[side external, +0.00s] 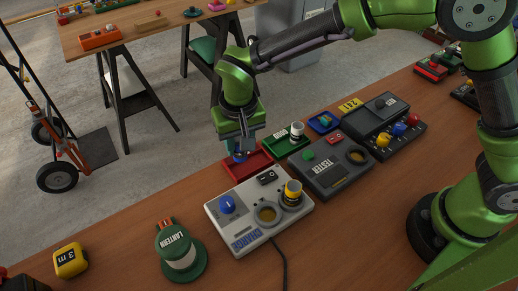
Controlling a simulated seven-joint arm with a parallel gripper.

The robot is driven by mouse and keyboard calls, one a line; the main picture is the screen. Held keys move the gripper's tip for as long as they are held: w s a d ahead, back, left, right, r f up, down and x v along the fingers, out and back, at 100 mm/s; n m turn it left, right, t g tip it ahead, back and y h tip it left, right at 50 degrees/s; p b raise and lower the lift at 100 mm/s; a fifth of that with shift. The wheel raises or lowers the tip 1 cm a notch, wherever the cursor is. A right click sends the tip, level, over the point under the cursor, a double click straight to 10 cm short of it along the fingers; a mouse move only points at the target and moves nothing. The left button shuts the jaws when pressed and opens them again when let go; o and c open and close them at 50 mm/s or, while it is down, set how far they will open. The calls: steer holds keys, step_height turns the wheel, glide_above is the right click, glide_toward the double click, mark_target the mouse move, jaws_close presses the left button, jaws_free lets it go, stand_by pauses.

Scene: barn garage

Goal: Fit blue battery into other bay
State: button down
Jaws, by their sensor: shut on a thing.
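My gripper (238,152) points down over the red tray (263,170), shut on a blue battery (240,158) of which only a small part shows between the fingers. Whether the battery still touches the tray cannot be told. The grey charger (240,237) lies just in front of the tray.
The dark tester (325,178) stands right of the charger. Behind it are a green tray (274,144) with a white battery and a small blue tray (325,123). A green lantern (180,253) and yellow tape measure (71,260) stand front left. A cable (283,262) runs forward from the charger.

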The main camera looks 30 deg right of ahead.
mark_target(236, 140)
steer(key=r, duration=0.4)
steer(key=shift+s+a+r, duration=0.1)
steer(key=shift+a+r, duration=0.15)
steer(key=shift+r, duration=0.1)
steer(key=s+a+r, duration=0.2)
steer(key=s+a, duration=0.1)
steer(key=s, duration=0.7)
steer(key=shift+s+d+f+m+h, duration=0.15)
steer(key=shift+s+f+m, duration=0.6)
steer(key=shift+f, duration=0.55)
steer(key=shift+s+d+f+m+h, duration=0.1)
steer(key=shift+s+f+m, duration=0.65)
steer(key=shift+f, duration=0.55)
steer(key=shift+s+d+f+m+h, duration=0.15)
steer(key=shift+s+f+m, duration=0.6)
steer(key=shift+f, duration=0.55)
steer(key=shift+f, duration=0.65)
steer(key=c, duration=1)
jaws_free()
steer(key=shift+c, duration=0.2)
steer(key=shift+r, duration=0.15)
